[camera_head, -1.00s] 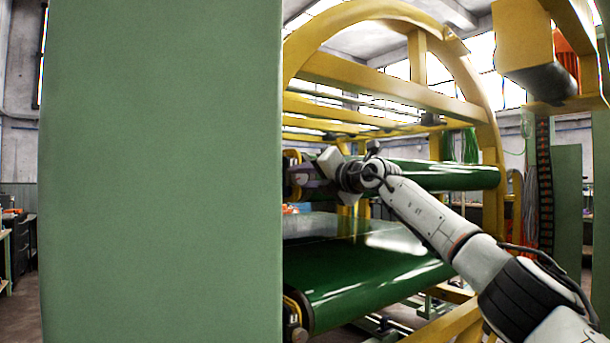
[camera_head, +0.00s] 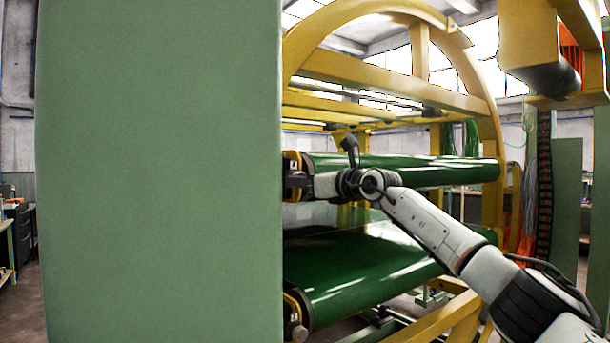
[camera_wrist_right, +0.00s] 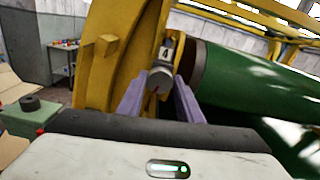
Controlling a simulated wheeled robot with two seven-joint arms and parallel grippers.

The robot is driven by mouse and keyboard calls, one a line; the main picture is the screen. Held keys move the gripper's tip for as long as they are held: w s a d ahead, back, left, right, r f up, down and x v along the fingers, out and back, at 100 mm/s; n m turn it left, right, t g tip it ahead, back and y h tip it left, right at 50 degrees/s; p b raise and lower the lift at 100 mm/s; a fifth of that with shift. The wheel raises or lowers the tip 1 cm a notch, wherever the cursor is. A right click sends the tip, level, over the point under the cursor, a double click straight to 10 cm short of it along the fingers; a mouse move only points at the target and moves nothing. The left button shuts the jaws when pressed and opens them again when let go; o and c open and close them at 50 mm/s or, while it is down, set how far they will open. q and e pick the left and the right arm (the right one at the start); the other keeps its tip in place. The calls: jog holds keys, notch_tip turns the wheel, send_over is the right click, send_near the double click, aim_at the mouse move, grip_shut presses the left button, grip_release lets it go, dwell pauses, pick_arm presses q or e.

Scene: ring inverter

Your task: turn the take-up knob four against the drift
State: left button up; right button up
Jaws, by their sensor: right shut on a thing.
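The take-up knob four (camera_wrist_right: 160,79) is a grey round knob under a small plate marked 4 (camera_wrist_right: 164,53), at the end of the upper green roller (camera_wrist_right: 245,82). My right gripper (camera_wrist_right: 159,86) is shut on the knob, with one purple finger on each side of it. In the head view my right gripper (camera_head: 297,182) reaches the left end of the upper roller (camera_head: 410,172), and the green panel's edge partly hides it. The knob itself is hidden there. My left gripper is not in view.
A large green panel (camera_head: 160,170) fills the left of the head view. A yellow frame (camera_head: 390,75) arches over the rollers. A lower green belt (camera_head: 365,270) runs below, with another grey knob (camera_head: 299,333) at its left end. A small green box (camera_wrist_right: 30,115) shows in the wrist view.

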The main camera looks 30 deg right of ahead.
jog(key=shift+r+n+p, duration=0.15)
jog(key=shift+n+p, duration=3)
jog(key=shift+n, duration=3.05)
jog(key=o, duration=1)
jog(key=shift+o, duration=0.2)
